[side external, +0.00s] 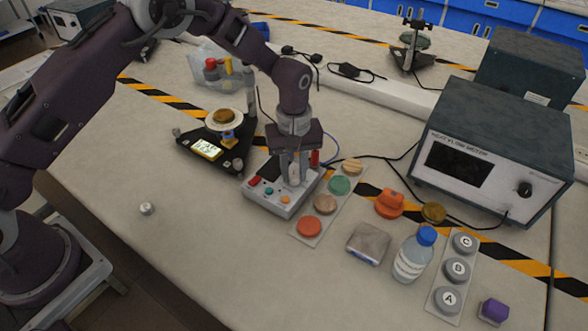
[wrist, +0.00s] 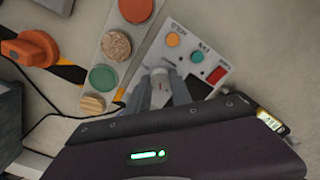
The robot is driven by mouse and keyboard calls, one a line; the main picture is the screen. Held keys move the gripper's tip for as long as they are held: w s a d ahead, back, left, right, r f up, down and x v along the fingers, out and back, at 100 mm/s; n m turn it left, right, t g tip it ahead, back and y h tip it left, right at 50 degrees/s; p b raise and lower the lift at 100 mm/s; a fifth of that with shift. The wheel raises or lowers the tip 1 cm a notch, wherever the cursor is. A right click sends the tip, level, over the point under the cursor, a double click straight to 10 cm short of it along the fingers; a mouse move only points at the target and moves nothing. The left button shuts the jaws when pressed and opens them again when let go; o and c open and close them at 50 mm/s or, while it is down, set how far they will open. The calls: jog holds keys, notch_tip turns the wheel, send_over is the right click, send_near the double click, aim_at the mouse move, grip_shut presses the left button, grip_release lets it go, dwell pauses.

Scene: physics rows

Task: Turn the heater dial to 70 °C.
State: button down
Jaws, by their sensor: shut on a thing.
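The heater control box (side external: 268,200) is a light grey unit with red, teal and orange buttons and a dark display, in the middle of the table. It also shows in the wrist view (wrist: 203,52). My gripper (side external: 293,180) points down over the box. In the wrist view my gripper (wrist: 160,94) has a finger on each side of a pale grey dial (wrist: 160,86) and is shut on it. The dial is mostly hidden in the side view. Its setting and any temperature reading are too small to make out.
A strip of coloured discs (side external: 340,185) lies close along the box's right side. Farther right are an orange part (side external: 389,204), a grey block (side external: 368,243), a bottle (side external: 414,256) and the heat flow meter (side external: 497,155). A black stand (side external: 193,150) is behind left. The front left table is mostly clear.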

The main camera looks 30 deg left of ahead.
jog(key=m, duration=1.2)
jog(key=shift+m, duration=0.4)
jog(key=m, duration=1.1)
jog(key=shift+m, duration=0.3)
jog(key=c, duration=1.1)
grip_release()
jog(key=shift+c, duration=0.2)
